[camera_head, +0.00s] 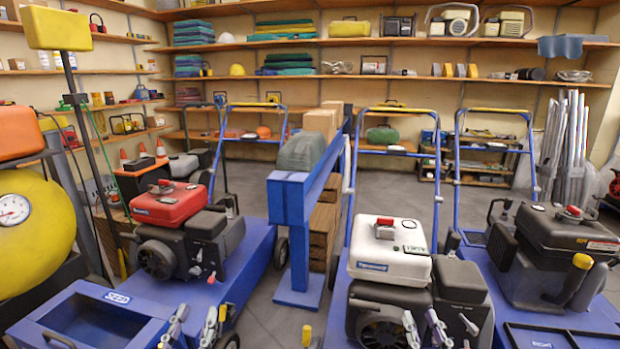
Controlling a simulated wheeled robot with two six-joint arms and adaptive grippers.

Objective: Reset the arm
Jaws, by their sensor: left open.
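My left gripper (195,326) is at the bottom edge, left of centre. Its two silver fingers stand apart with nothing between them, in front of the blue machine with the red tank. My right gripper (424,328) is at the bottom edge, right of centre. Its silver fingers also stand apart, in front of the dark engine under the white tank (389,250). No held object shows in either gripper. The lower parts of both grippers and most of my arms are cut off by the bottom edge.
A red-tank engine (168,204) and a black-tank engine (566,240) sit on blue machines at left and right. A blue post (297,240) stands between the machines. A yellow tank (30,230) is at far left. Loaded shelves line the back wall; grey floor (258,310) shows between machines.

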